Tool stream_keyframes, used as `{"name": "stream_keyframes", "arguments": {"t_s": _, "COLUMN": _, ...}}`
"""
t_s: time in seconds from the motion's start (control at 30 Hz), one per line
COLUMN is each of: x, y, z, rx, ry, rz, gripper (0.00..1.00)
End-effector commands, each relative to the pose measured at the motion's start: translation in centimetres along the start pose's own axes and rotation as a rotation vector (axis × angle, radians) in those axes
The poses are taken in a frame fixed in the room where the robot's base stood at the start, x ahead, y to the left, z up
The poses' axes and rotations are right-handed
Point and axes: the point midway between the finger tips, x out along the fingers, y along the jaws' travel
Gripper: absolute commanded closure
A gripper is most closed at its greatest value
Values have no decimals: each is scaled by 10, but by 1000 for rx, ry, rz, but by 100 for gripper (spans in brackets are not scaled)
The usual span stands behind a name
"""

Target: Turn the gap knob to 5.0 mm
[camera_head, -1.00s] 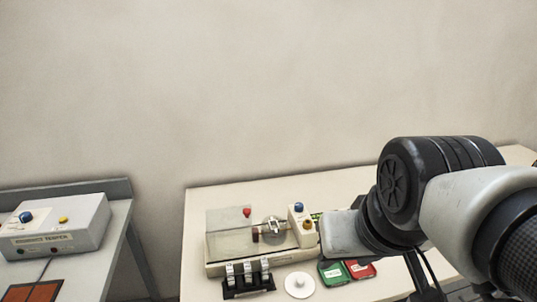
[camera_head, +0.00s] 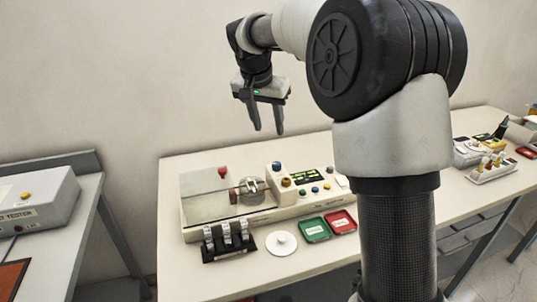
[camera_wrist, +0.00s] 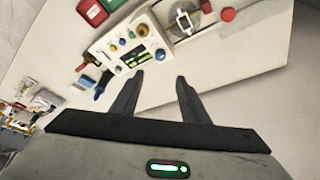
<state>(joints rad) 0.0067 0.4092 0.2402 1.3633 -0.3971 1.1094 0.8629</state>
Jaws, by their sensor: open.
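A white test device (camera_head: 258,213) stands on the pale bench, with a clear-covered chamber at its left and a control panel at its right. Several small coloured knobs or buttons are on it, including an orange knob (camera_head: 286,182) and a blue one (camera_head: 277,166). An orange knob also shows in the wrist view (camera_wrist: 142,30). The labels are too small to read, so I cannot tell which is the gap knob. My gripper (camera_head: 268,131) is open and empty, pointing down above and behind the device. In the wrist view its fingers (camera_wrist: 160,76) are apart, touching nothing.
A black rack (camera_head: 229,243), a white disc (camera_head: 281,243), a green tray (camera_head: 314,230) and a red tray (camera_head: 340,222) lie in front of the device. A second bench with a tester box (camera_head: 38,200) is at the left. More items stand at the far right.

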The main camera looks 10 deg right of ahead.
Motion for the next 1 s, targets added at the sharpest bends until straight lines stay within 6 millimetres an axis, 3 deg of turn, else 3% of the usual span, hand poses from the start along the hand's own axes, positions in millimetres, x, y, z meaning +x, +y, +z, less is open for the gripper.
{"name": "stream_keyframes", "arguments": {"t_s": 0.17, "x": 20, "y": 0, "z": 0, "rx": 1, "ry": -2, "rz": 2, "gripper": 59}}
{"name": "stream_keyframes", "arguments": {"t_s": 0.7, "x": 135, "y": 0, "z": 0, "rx": 0, "ry": -3, "rz": 1, "gripper": 59}}
{"name": "stream_keyframes", "arguments": {"t_s": 1.0, "x": 169, "y": 0, "z": -1, "rx": 1, "ry": 1, "rz": 0, "gripper": 59}}
